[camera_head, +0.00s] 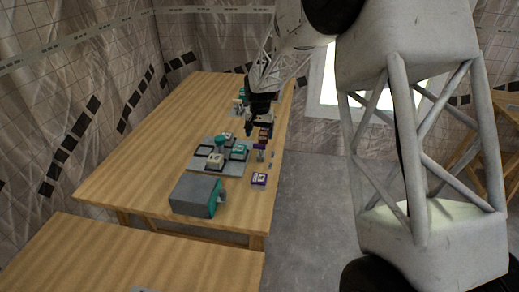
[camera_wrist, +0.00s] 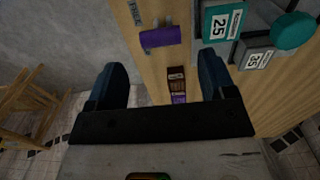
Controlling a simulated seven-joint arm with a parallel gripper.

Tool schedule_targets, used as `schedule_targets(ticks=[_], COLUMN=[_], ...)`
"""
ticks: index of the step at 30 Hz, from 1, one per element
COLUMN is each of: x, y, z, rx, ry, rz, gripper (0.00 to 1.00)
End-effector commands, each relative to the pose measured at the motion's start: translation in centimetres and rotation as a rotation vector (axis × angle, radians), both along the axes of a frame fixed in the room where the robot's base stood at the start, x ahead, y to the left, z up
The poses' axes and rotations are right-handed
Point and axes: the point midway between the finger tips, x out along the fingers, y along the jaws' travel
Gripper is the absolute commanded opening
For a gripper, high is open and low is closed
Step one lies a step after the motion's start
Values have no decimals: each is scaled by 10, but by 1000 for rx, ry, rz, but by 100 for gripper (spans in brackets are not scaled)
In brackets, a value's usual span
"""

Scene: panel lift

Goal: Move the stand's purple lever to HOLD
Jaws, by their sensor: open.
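A purple piece that looks like the lever (camera_wrist: 160,37) shows near the table edge in the wrist view, on a light post or bracket. In the head view a small purple part (camera_head: 259,147) stands at the right edge of the table, too small to read. My gripper (camera_wrist: 160,75) is open and empty, its two dark fingers spread, with the purple piece beyond them and apart from them. In the head view my gripper (camera_head: 257,122) is above the table's right side, behind the purple part. I cannot read any HOLD mark or tell the lever's position.
A grey board (camera_head: 207,167) holds several teal and pale blocks; a teal block marked 25 (camera_wrist: 220,22) shows in the wrist view. A grey box with a teal end (camera_head: 194,195) stands nearer. A small brown and purple block (camera_wrist: 177,85) sits near the fingers. Bare tabletop (camera_head: 150,140) lies left.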

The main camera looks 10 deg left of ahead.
Motion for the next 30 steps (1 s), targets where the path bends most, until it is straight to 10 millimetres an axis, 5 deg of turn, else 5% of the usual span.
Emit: schedule_targets(ticks=[16, 30], x=[0, 0], y=[1, 1], z=[-7, -57], rx=[-1, -1], ry=[2, 2], rz=[0, 0], gripper=[77, 77])
